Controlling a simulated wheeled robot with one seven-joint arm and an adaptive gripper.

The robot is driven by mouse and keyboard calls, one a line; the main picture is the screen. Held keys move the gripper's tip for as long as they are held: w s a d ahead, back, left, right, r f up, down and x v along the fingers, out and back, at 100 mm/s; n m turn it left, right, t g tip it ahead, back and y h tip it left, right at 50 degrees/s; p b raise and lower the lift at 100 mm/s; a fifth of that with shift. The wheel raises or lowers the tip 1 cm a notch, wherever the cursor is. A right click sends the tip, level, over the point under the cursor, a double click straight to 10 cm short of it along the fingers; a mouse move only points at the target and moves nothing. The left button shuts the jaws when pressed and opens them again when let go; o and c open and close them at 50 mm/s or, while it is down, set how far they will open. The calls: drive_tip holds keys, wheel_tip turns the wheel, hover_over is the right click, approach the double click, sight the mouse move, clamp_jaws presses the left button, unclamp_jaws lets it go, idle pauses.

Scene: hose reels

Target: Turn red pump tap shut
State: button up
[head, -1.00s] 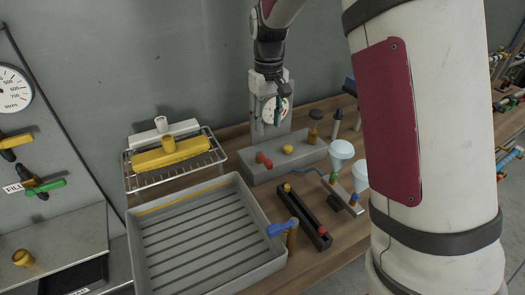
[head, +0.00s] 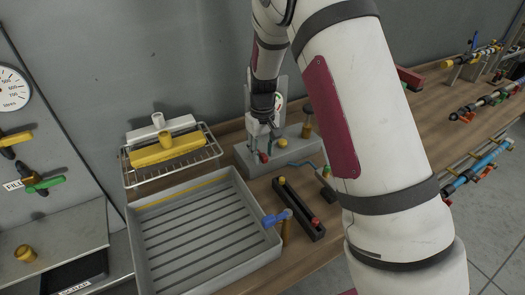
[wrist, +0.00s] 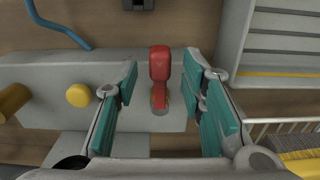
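The red pump tap (wrist: 160,65) stands on the grey pump block (wrist: 45,75). In the wrist view its red handle points up the picture, away from its round base. My gripper (wrist: 161,108) is open, with one teal finger pad on each side of the tap. Gaps show between the pads and the handle, so it holds nothing. In the head view my gripper (head: 260,147) is low over the left part of the block, and the red tap (head: 264,157) shows small between the fingers.
A yellow knob (wrist: 78,95) sits on the block left of the tap in the wrist view. A grey tray (head: 150,207) and a wire rack (head: 130,178) stand left in the head view. A black holder (head: 290,205) lies in front of the block.

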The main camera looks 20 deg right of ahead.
drive_tip(key=shift+c, duration=0.6)
clamp_jaws()
